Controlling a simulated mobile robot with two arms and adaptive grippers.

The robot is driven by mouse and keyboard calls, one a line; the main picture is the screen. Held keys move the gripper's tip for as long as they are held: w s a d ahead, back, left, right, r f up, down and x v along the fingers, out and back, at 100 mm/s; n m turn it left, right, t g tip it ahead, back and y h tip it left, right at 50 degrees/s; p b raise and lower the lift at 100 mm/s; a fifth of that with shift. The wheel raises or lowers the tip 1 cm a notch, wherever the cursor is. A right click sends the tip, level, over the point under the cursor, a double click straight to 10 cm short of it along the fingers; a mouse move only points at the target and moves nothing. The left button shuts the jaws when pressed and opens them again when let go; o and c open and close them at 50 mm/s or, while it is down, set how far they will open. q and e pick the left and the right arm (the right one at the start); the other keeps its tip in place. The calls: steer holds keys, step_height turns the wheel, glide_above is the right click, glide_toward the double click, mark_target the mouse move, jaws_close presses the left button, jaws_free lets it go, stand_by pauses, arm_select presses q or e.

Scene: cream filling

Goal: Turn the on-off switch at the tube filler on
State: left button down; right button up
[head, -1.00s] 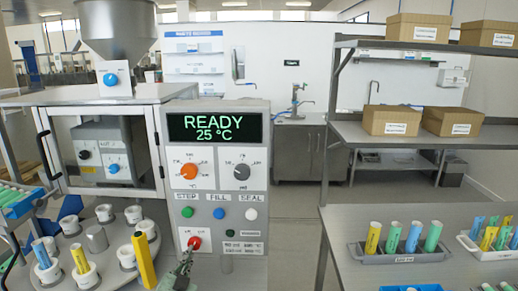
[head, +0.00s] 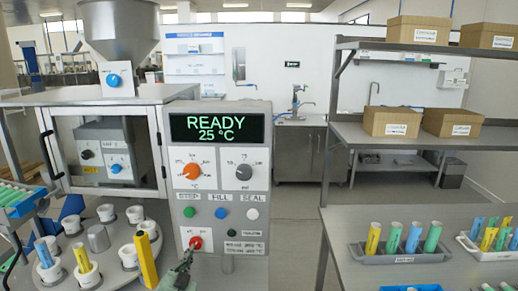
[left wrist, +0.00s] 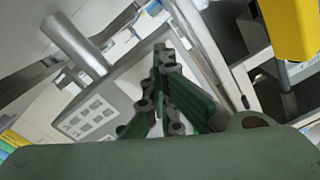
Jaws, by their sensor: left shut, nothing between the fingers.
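The tube filler's control panel (head: 220,180) faces me in the head view, with its display (head: 215,127) reading "READY 25 °C". The red on-off switch (head: 196,243) sits low on the panel. My left gripper (head: 187,257) is just below and in front of the switch, with its fingers shut and empty. I cannot tell whether the tips touch the switch. In the left wrist view the green fingers (left wrist: 165,95) are close together, and the switch cannot be made out there. My right gripper is not in view.
An orange knob (head: 191,171) and coloured buttons are above the switch. A steel table (head: 345,222) is at right.

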arm_select(q)
steer(key=shift+w+d+r, duration=0.15)
steer(key=shift+d+r, duration=0.1)
steer(key=shift+r, duration=0.2)
steer(key=s, duration=0.2)
steer(key=s+f, duration=0.1)
steer(key=s, duration=0.2)
steer(key=shift+s+a+f, duration=0.15)
steer(key=shift+s+a, duration=0.1)
steer(key=shift+s, duration=0.15)
